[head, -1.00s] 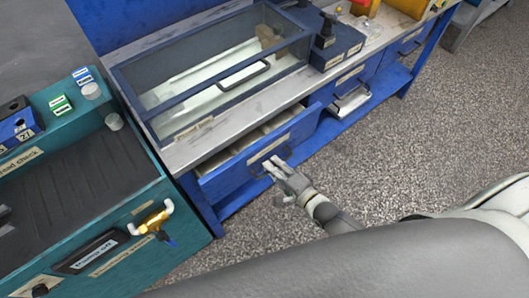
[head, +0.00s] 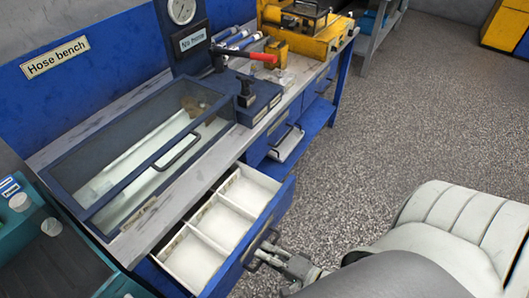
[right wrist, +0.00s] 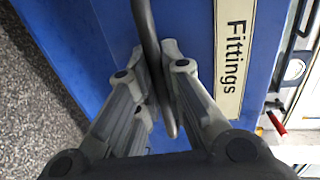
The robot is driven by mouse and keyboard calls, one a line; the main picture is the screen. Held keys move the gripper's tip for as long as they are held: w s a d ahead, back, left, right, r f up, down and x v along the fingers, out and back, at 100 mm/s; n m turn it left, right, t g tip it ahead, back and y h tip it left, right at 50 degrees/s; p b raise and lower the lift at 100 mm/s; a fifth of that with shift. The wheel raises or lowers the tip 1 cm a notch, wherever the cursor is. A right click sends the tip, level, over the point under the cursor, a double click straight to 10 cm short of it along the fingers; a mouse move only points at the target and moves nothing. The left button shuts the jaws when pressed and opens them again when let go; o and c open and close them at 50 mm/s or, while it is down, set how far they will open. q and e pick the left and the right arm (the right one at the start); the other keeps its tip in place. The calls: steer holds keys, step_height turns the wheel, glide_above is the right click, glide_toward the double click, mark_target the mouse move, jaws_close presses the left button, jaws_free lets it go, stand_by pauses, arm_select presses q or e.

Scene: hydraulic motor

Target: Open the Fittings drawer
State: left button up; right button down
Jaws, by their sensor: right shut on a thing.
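The blue Fittings drawer (head: 222,231) is pulled out from the hose bench in the head view. Its white inside is split into compartments that look empty. Its front with the "Fittings" label (right wrist: 236,55) fills much of the right wrist view. My right gripper (head: 273,252) is at the drawer front, shut on the dark drawer handle (right wrist: 150,55). In the right wrist view its fingers (right wrist: 162,90) lie on both sides of the handle bar. My left gripper is not in view.
The hose bench top carries a glass-lidded case (head: 150,155) and a vise-like tool with a red handle (head: 258,56). A teal machine (head: 45,260) stands at the lower left. The speckled floor to the right is clear.

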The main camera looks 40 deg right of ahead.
steer(key=c, duration=1.5)
jaws_free()
steer(key=shift+s, duration=0.1)
steer(key=v, duration=1.2)
